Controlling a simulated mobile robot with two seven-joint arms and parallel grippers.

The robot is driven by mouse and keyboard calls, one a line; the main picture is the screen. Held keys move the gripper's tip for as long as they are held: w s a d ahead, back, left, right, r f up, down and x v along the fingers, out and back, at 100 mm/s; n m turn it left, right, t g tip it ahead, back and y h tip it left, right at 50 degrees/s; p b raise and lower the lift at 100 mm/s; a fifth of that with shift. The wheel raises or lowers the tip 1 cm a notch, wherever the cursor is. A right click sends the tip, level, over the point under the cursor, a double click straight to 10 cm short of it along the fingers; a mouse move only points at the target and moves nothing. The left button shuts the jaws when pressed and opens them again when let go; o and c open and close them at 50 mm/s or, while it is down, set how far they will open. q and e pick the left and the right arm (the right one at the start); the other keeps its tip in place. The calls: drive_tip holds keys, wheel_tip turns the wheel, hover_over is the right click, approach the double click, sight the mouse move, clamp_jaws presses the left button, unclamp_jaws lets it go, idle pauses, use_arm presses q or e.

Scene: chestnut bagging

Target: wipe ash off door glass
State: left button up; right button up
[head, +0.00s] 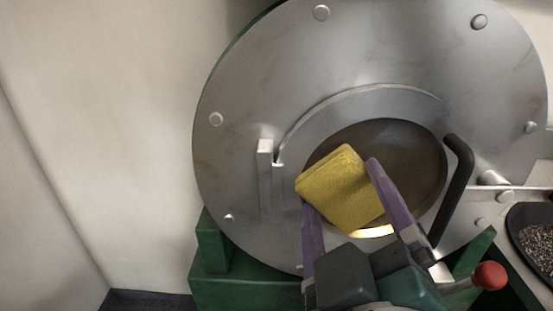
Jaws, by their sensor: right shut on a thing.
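The door glass (408,155) is a dark brownish round pane in the middle of a grey metal door (359,101). A light glow shows along its lower edge. My right gripper (341,180) comes up from below and is shut on a yellow sponge (340,192), with one purple finger on each side. The sponge is tilted and overlaps the lower left part of the glass. I cannot tell whether it touches the pane. The sponge and the fingers hide part of the glass. My left gripper is not in view.
A black curved handle (459,180) stands out at the right of the glass. A large riveted metal disc (240,120) surrounds the door, on a green base (235,285). A red knob (490,275) is at lower right, near a dark pan (519,222) of small grains.

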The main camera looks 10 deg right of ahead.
sight(307, 193)
drive_tip(key=shift+s+d, duration=0.2)
drive_tip(key=shift+d, duration=0.65)
drive_tip(key=shift+s+d, duration=0.2)
drive_tip(key=shift+d, duration=0.65)
drive_tip(key=shift+f, duration=0.1)
drive_tip(key=shift+a, duration=0.1)
drive_tip(key=shift+w+a, duration=0.1)
drive_tip(key=shift+a, duration=0.25)
drive_tip(key=shift+w+a+b, duration=0.2)
drive_tip(key=shift+a+b, duration=0.1)
drive_tip(key=shift+a, duration=0.4)
drive_tip(key=shift+w+a+b, duration=0.15)
drive_tip(key=shift+a+b, duration=0.1)
drive_tip(key=shift+a, duration=0.4)
drive_tip(key=shift+w+a+b, duration=0.2)
drive_tip(key=shift+a+b, duration=0.15)
drive_tip(key=shift+a, duration=0.15)
drive_tip(key=shift+w+a+b, duration=0.15)
drive_tip(key=shift+a+b, duration=0.15)
drive_tip(key=shift+a, duration=0.15)
drive_tip(key=shift+w+a, duration=0.2)
drive_tip(key=shift+a, duration=0.45)
